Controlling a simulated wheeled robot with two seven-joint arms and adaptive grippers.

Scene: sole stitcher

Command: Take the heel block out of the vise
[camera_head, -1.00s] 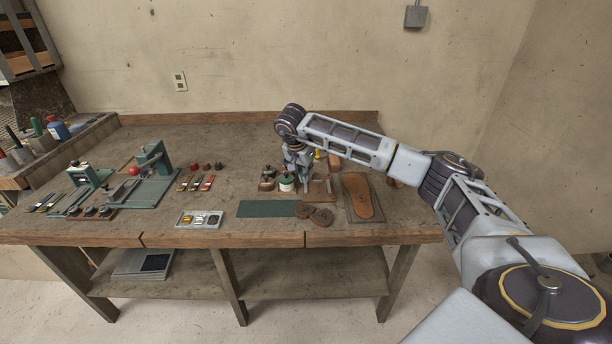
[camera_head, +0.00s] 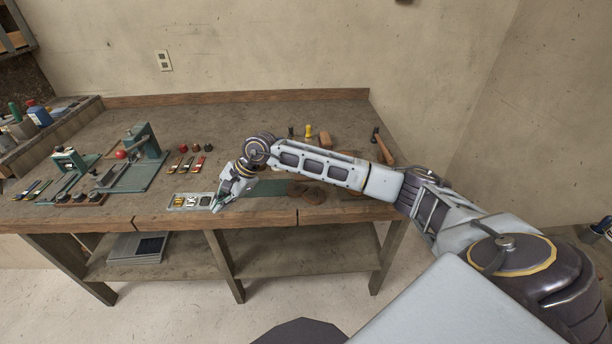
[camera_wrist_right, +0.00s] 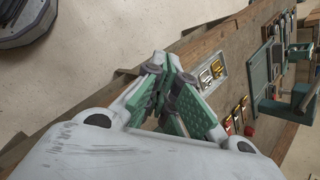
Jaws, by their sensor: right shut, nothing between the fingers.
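Two green metal fixtures stand at the left of the bench. The larger fixture (camera_head: 145,143) has a red knob (camera_head: 121,154); the smaller fixture (camera_head: 70,161) is left of it. I cannot tell which is the vise, and no heel block can be made out in either. The larger fixture also shows at the right of the wrist view (camera_wrist_right: 262,72). My right gripper (camera_head: 215,207) is shut and empty near the bench's front edge, beside the small parts tray (camera_head: 176,203). Its green-padded fingers meet in the right wrist view (camera_wrist_right: 166,66). My left gripper is not in view.
The tray (camera_wrist_right: 222,68) is close past my right fingertips. Several coloured strips (camera_head: 187,164) and small round pieces (camera_head: 195,148) lie between tray and fixtures. A green mat (camera_head: 268,188) and brown pieces (camera_head: 310,195) lie partly behind my arm. The bench's back middle (camera_head: 225,115) is clear.

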